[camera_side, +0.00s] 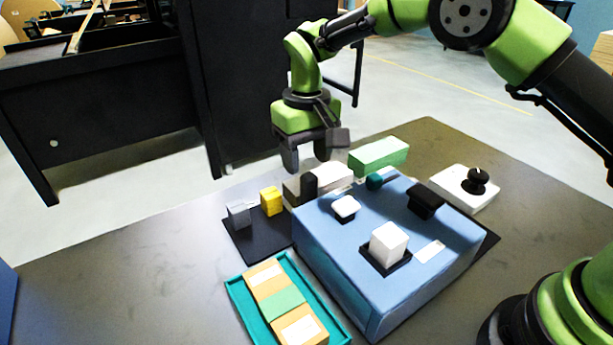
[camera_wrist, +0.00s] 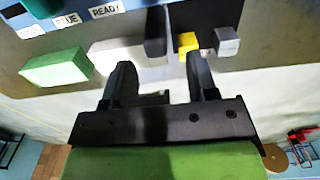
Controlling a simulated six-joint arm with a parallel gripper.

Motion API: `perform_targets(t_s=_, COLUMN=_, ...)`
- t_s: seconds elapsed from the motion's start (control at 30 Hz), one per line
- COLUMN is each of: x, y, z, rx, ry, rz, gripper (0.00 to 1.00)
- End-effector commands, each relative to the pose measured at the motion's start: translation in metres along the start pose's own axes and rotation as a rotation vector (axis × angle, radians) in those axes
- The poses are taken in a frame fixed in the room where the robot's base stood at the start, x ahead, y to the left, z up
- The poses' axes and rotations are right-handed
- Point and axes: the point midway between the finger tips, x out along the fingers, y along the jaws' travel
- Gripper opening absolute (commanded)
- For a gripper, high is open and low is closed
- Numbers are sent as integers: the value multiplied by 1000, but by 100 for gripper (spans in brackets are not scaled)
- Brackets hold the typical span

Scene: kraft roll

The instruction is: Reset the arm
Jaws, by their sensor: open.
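My gripper (camera_side: 312,160) hangs pointing down above the far edge of the table, behind the blue box. Its two dark fingers are apart, with nothing visible held between them. In the wrist view my gripper (camera_wrist: 160,75) also shows spread fingers. Beyond them lie a white block (camera_wrist: 118,57), a black upright piece (camera_wrist: 155,35) and a yellow block (camera_wrist: 188,42). In the side view the white block (camera_side: 335,175) lies below and close to the fingers. I cannot tell whether any finger touches it.
A blue box (camera_side: 340,260) carries a white cube (camera_side: 388,242), a white knob and black parts. A teal tray (camera_side: 240,300) holds a tan block with a green band. A green block (camera_side: 380,153), grey block (camera_side: 238,213) and white joystick base (camera_side: 455,188) stand nearby. The table's left is clear.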

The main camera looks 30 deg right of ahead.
Motion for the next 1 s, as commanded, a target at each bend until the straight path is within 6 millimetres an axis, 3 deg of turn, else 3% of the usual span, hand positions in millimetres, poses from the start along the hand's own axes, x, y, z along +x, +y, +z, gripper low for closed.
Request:
perform_targets(t_s=0.2, x=-24, y=0, z=0, rx=-1, ry=2, rz=0, gripper=53)
perform_targets(t_s=0.63, x=-33, y=2, z=1, rx=4, ry=10, rz=-6, gripper=53)
perform_targets(t_s=0.73, x=-56, y=8, z=7, rx=20, ry=40, rz=-24, gripper=53)
perform_targets(t_s=0.83, x=-91, y=19, z=21, rx=47, ry=90, rz=-54, gripper=53)
perform_targets(t_s=1.0, x=-148, y=41, z=62, rx=106, ry=191, rz=-112, gripper=53)
